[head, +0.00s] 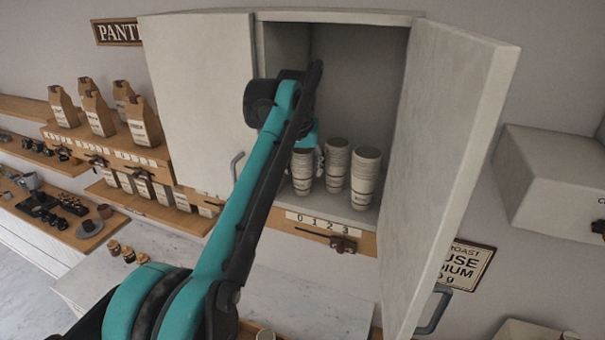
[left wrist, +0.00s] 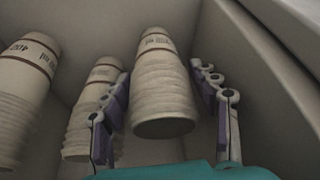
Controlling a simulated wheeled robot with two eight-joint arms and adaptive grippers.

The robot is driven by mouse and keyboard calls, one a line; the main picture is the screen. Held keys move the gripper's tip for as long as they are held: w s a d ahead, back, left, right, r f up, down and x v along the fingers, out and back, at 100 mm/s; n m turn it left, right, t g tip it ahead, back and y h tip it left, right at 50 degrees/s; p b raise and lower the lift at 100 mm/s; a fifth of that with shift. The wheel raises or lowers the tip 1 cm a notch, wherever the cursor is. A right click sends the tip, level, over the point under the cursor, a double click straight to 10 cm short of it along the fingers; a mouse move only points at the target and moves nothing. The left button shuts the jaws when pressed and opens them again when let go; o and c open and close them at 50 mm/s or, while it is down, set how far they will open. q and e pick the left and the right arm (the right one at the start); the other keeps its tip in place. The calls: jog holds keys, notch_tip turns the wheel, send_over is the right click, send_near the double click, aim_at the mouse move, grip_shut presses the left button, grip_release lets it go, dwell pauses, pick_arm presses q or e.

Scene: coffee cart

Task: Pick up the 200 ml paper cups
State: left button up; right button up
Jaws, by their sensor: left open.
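Three stacks of pale paper cups with dark bands stand in the open cupboard (head: 282,45): a left stack (head: 303,172), a middle stack (head: 336,165) and a right stack (head: 366,178). Their volume marks are too small to read. My left gripper (head: 313,160) is inside the cupboard at the left stack, partly hidden by my arm. In the left wrist view, the open left gripper (left wrist: 165,107) has one finger on each side of a cup stack (left wrist: 160,90). I cannot tell whether the fingers touch it. My right gripper is not in view.
The open cupboard door (head: 450,150) stands to the right of the stacks; a closed door (head: 197,95) is on the left. Two other stacks (left wrist: 95,105) (left wrist: 25,90) are left of the gripper in the wrist view. A counter (head: 310,295) lies below.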

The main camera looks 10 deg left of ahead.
pick_arm(q)
jog(key=shift+s, duration=0.1)
jog(key=c, duration=1)
jog(key=shift+c, duration=0.2)
jog(key=shift+r, duration=0.15)
